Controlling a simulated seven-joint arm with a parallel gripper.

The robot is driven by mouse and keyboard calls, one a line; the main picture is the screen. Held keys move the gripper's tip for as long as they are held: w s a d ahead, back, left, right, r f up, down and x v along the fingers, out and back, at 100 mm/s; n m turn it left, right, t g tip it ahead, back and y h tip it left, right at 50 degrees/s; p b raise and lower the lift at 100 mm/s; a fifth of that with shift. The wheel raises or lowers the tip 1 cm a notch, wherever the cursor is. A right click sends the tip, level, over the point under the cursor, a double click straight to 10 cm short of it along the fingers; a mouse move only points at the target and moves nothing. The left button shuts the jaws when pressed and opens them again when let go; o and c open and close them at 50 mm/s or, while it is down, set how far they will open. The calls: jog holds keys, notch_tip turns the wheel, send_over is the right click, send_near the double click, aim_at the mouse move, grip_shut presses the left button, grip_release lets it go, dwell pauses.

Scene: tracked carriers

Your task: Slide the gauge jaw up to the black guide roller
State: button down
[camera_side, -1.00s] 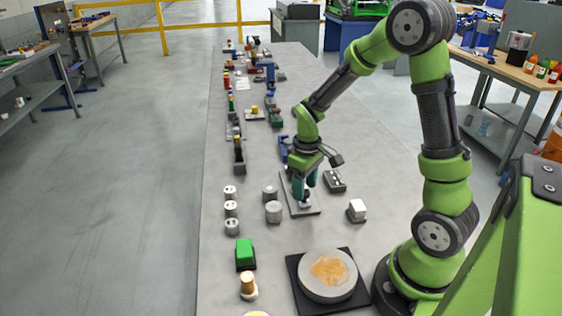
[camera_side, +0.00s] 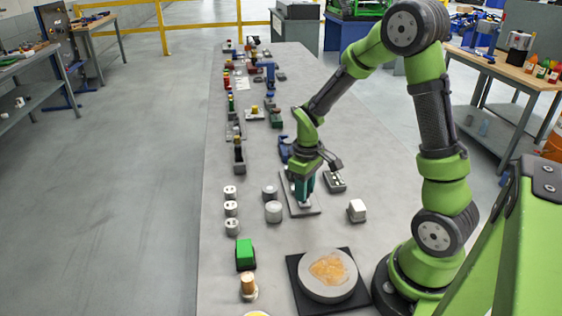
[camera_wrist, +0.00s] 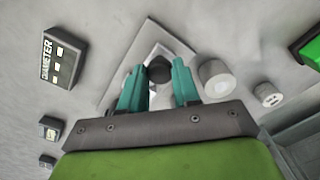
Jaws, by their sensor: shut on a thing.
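The flat grey gauge plate (camera_side: 310,211) lies on the long table below my gripper (camera_side: 303,188). In the wrist view, the teal fingers of my gripper (camera_wrist: 158,88) are on either side of a pale piece (camera_wrist: 161,91), which looks like the gauge jaw, and are shut on it. The black guide roller (camera_wrist: 159,69) shows at the fingertips, just beyond the pale piece. I cannot tell whether the jaw touches the roller. In the side view the fingers hide the jaw and roller.
A dark readout marked DIAMETER (camera_wrist: 64,58) stands beside the plate; it also shows in the side view (camera_side: 335,182). Grey cylinders (camera_side: 273,211) stand to the left, and a white block (camera_side: 356,210) to the right. A round disc on a black base (camera_side: 327,275) is nearer the camera.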

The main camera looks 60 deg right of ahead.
jog(key=shift+w+d, duration=1.3)
jog(key=shift+d, duration=0.05)
jog(key=c, duration=0.8)
grip_release()
notch_tip(320, 180, up, 17)
